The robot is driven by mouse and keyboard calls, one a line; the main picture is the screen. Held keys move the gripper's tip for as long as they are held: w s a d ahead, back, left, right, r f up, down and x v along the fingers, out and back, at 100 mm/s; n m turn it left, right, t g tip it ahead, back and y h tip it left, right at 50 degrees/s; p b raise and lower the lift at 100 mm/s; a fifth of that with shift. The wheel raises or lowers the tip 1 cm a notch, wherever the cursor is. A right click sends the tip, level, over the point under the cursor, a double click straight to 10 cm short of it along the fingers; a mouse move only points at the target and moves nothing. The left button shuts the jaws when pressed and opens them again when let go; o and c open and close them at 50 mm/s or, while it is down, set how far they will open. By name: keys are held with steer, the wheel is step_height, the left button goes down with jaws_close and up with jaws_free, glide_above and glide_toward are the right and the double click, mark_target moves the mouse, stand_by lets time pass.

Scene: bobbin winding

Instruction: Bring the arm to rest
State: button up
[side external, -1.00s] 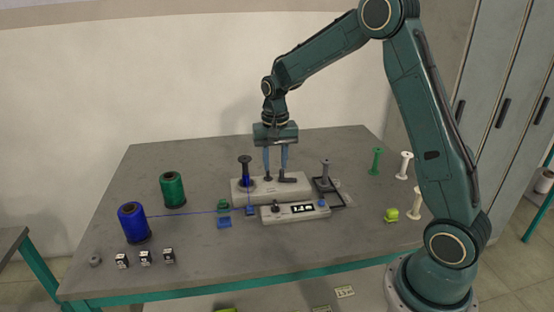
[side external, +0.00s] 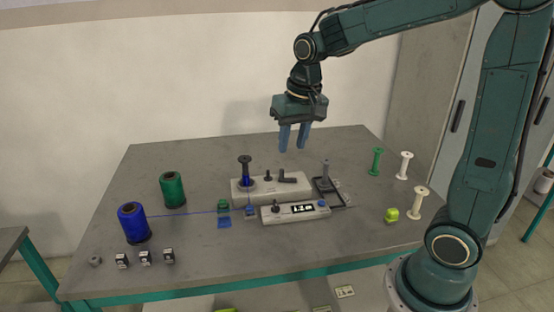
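My gripper (side external: 293,146) hangs in the air above the back of the table, fingers pointing down. Its two blue fingers stand apart with nothing between them. Below it is the grey winding machine (side external: 298,184). A dark bobbin (side external: 244,168) with some blue thread at its lower part stands upright at the machine's left end. A blue thread (side external: 180,214) runs from the blue spool (side external: 133,223) at the left toward the machine.
A green spool (side external: 172,190) stands behind the blue one. A green bobbin (side external: 376,162) and white bobbins (side external: 404,165) stand at the right. A yellow-green block (side external: 391,215) and small black-and-white cubes (side external: 146,258) lie near the front. The grey table (side external: 240,267) front is mostly clear.

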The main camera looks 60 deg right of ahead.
steer(key=s+a+r+n+t, duration=0.1)
steer(key=s+a+n, duration=0.1)
steer(key=s, duration=0.6)
steer(key=s+a+r+n+t, duration=0.2)
steer(key=s+a+n, duration=0.1)
steer(key=s, duration=0.6)
steer(key=shift+s+a+r, duration=0.2)
steer(key=shift+a, duration=0.05)
stand_by(0.4)
